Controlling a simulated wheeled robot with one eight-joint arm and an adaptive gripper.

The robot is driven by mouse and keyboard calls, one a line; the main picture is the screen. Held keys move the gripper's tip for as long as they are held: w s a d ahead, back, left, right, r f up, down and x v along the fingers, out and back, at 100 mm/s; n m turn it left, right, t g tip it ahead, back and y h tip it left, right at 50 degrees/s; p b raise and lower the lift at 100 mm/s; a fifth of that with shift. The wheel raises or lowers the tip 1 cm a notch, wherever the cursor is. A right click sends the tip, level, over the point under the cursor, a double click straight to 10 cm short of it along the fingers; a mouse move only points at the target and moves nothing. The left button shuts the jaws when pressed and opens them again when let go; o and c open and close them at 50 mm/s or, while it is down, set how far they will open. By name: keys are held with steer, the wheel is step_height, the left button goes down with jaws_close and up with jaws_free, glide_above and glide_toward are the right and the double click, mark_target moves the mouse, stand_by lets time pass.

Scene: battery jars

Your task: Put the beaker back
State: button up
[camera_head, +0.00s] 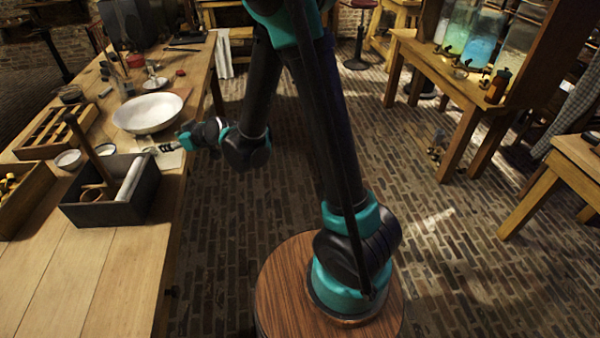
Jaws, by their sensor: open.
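My gripper (160,148) is at the right edge of the long wooden table on the left, reaching in from the right over a pale flat patch (172,159). Its fingers point left. They are small and dark here, and I see nothing held between them. It is just in front of a wide white bowl (148,113) and behind a dark open box (145,205). I cannot pick out a beaker for certain. Two small pale round dishes or cups, one on the left (68,159) and one on the right (105,150), stand behind the box.
The dark box holds a pale cylinder (131,178) and wooden-handled tools. A compartmented wooden tray (50,128) lies to the left. The table's front (60,285) is bare. Large glass jars, one with blue liquid (483,50), stand on a right-hand bench. The brick floor between is open.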

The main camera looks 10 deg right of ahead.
steer(key=s+d+m+h, duration=0.2)
steer(key=d+h, duration=0.1)
steer(key=d, duration=1)
steer(key=s+d+f+m+g+h, duration=0.2)
steer(key=s+d+m+h, duration=0.1)
steer(key=s+d, duration=0.6)
steer(key=s+d+f+m+g+h, duration=0.2)
steer(key=s+d, duration=0.8)
steer(key=d, duration=0.8)
steer(key=f+m+h, duration=0.1)
steer(key=m+h, duration=0.1)
steer(key=m, duration=0.1)
steer(key=shift+s+d+f, duration=0.2)
steer(key=shift+s, duration=0.1)
